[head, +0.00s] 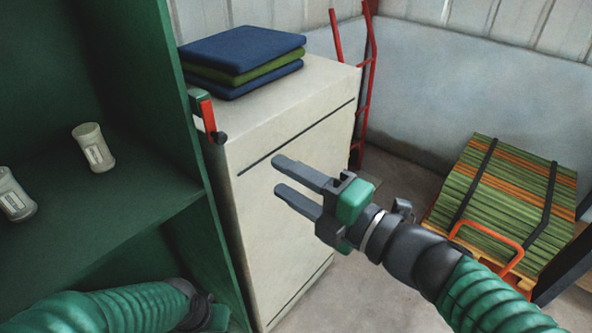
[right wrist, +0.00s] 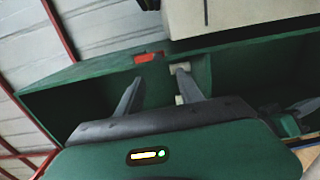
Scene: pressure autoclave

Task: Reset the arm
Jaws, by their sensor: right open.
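My right gripper (head: 279,176) is open and empty. It hangs in the air in front of the pale cabinet (head: 285,185), with its two grey fingers pointing left. In the right wrist view its fingers (right wrist: 158,82) are spread with nothing between them, and a green panel edge and a small red part show beyond.
Two whitish jars (head: 94,147) (head: 15,195) stand on the green shelf. Folded blue and green cloths (head: 240,55) lie on the cabinet. A red lever (head: 208,115) is at its front corner. A red hand truck (head: 367,85) and a strapped green-orange stack (head: 510,195) stand behind. Some floor is clear.

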